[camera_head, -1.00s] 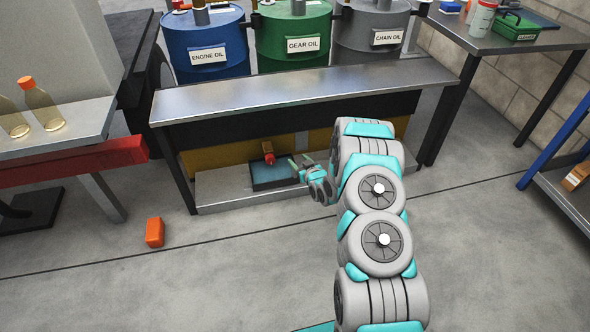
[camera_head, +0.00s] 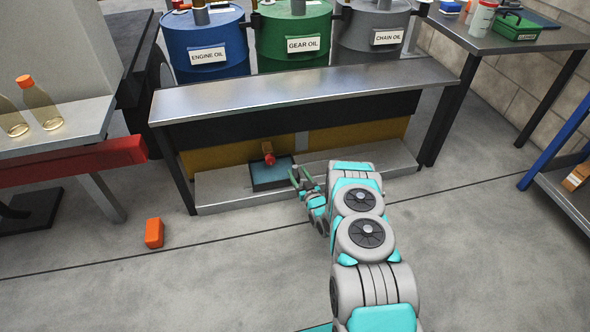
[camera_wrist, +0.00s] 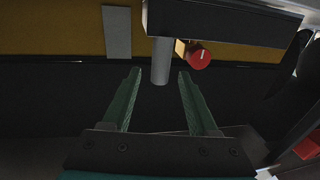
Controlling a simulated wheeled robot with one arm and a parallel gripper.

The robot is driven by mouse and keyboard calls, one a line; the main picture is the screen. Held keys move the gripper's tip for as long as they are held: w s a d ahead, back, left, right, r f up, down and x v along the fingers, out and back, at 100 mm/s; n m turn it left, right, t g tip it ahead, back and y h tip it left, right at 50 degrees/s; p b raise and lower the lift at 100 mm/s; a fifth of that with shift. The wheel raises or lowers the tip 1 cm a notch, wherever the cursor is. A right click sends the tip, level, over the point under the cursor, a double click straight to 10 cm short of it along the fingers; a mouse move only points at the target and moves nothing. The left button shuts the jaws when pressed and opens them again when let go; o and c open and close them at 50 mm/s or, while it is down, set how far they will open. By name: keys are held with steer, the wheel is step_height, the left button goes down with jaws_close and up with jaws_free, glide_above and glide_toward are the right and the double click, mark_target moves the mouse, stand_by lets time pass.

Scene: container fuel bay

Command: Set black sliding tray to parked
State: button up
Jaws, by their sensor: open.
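The black sliding tray (camera_head: 272,187) has a dark rim and blue-grey inside. It sits on the low shelf under the metal bench, below a red-ended tap (camera_head: 269,158). In the wrist view, which looks upside down, the tray is the dark slab (camera_wrist: 225,24) at the top. A short grey post (camera_wrist: 161,62) projects from beside its edge and appears between my finger lines. My gripper (camera_head: 298,172) is open just right of the tray. Its green fingers (camera_wrist: 159,75) show on either side of the post's end; whether they touch it I cannot tell.
The bench top (camera_head: 300,88) overhangs the shelf (camera_head: 225,191). Blue, green and grey drums stand behind. An orange block (camera_head: 154,233) lies on the floor at left. A red rail (camera_head: 75,162) is at far left. The floor in front is clear.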

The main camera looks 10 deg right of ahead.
mark_target(296, 170)
steer(key=shift+w+a, duration=0.15)
steer(key=shift+w, duration=0.6)
steer(key=shift+w+a, duration=0.1)
steer(key=shift+w, duration=0.65)
steer(key=shift+c, duration=0.4)
jaws_close()
